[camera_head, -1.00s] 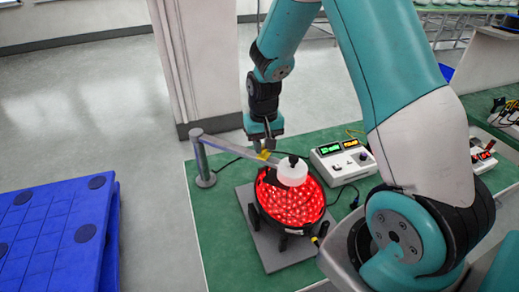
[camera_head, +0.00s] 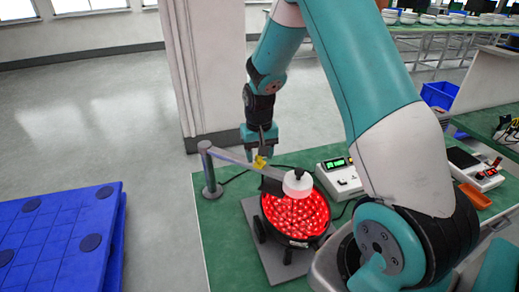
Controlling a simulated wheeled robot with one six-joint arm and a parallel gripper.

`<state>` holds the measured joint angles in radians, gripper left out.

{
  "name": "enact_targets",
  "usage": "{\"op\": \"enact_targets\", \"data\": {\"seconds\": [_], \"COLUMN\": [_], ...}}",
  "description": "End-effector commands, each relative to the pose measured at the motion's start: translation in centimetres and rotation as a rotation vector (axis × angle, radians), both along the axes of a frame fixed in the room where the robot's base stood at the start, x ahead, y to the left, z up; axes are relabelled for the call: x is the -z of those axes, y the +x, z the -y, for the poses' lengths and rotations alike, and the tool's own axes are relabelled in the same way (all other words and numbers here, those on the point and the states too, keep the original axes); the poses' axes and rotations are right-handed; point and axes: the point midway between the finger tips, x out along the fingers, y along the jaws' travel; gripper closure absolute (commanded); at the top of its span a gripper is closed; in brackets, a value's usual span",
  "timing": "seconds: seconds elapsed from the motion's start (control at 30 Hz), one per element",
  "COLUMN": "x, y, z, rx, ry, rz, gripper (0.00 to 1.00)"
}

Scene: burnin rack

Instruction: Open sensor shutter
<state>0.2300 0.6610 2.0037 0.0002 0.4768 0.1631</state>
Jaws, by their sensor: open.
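A round black bowl-like feeder (camera_head: 292,240) full of bright red pieces stands on a grey plate. A grey post (camera_head: 208,178) at its left carries a flat arm (camera_head: 232,156) that reaches over the bowl. A small yellow part (camera_head: 259,162) sits on this arm. A white round part with a black top (camera_head: 298,182) is over the bowl's far rim. I cannot tell which part is the sensor shutter. My gripper (camera_head: 260,153) is open and points down close to the yellow part; whether it touches is unclear.
The green bench (camera_head: 225,225) has bare room left of the bowl. A control box (camera_head: 338,177) with a lit green display stands at the right, partly behind my arm. Blue pallets (camera_head: 60,235) stand at the far left.

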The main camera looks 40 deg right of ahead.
Motion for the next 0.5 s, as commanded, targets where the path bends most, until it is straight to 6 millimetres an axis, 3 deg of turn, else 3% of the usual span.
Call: {"op": "enact_targets", "data": {"seconds": [0.23, 0.5], "x": [-2.5, -9.4], "y": [0.1, 0.1], "z": [0.0, 0.0], "rx": [-0.001, 0.000], "ry": [-0.001, -0.002], "rz": [0.006, 0.009], "gripper": [0.50, 0.50]}}
